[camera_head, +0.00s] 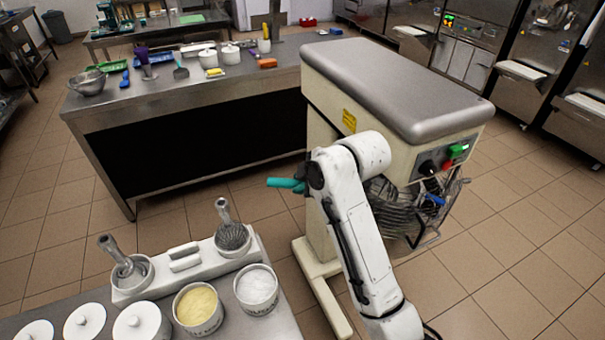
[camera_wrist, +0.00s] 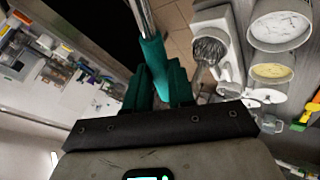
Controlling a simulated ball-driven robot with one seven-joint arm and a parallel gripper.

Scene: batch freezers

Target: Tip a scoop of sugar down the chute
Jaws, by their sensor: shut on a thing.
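My gripper (camera_head: 287,184) has teal fingers and is up in front of the mixer's column in the head view. In the wrist view the fingers (camera_wrist: 157,85) are shut on a teal-handled tool (camera_wrist: 152,52) with a metal shaft. The shaft runs out of the top of that view. The tool's far end is hidden, so I cannot tell whether it holds sugar. A tub of white grains (camera_head: 258,286), likely sugar, stands open on the near counter. The large mixer (camera_head: 395,85) stands right of my gripper, with a wire guard (camera_head: 405,240). I cannot make out a chute clearly.
A tub of yellow contents (camera_head: 198,304) stands left of the white one. Behind them a white holder (camera_head: 186,262) carries metal tools in cups. White lidded jars (camera_head: 140,322) stand front left. A steel table (camera_head: 190,85) with bowls and utensils stands behind. Tiled floor lies between.

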